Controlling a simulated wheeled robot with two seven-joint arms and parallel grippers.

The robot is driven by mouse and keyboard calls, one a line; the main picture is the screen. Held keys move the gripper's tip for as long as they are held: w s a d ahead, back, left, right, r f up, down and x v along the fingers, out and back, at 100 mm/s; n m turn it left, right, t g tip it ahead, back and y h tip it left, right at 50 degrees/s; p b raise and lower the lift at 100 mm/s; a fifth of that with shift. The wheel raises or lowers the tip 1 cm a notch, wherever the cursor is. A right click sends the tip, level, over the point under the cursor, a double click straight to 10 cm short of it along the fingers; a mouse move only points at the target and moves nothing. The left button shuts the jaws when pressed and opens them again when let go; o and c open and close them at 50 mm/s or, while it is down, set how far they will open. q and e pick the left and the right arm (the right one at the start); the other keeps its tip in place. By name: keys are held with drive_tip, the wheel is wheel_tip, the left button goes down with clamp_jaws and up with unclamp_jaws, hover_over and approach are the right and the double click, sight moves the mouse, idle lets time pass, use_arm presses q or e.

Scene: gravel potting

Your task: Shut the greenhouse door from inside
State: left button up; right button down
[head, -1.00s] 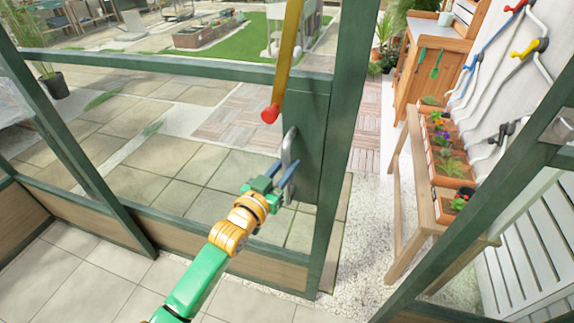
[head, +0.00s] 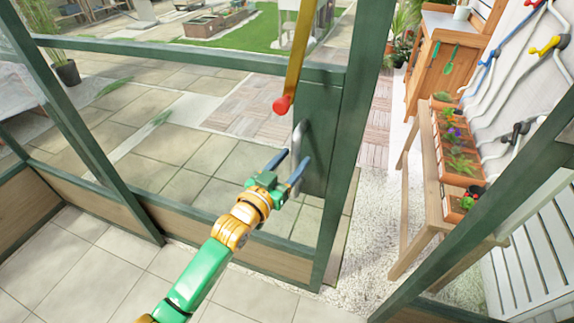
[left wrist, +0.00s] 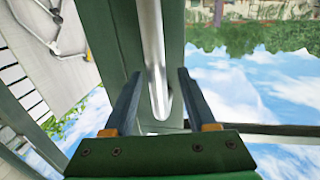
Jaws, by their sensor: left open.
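The greenhouse door is a green-framed panel (head: 323,130) with a silver upright bar handle (head: 297,137) near its free edge. The door stands open, with a gap between it and the green post at the right. My left gripper (head: 291,161) is open at the lower part of the handle. In the left wrist view, the handle (left wrist: 153,50) runs down between the two spread fingers of the gripper (left wrist: 160,75), with space on either side. Whether a finger touches it I cannot tell. My right gripper is not in view.
A yellow bar (head: 300,50) with a red end (head: 282,105) hangs just above the handle. The green post (head: 480,210) bounds the opening on the right. Beyond it, a wooden bench (head: 427,190) holds planters. Pale floor tiles (head: 75,255) lie clear at lower left.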

use_arm(q)
drive_tip(key=v, duration=0.6)
drive_tip(key=shift+w+a, duration=0.1)
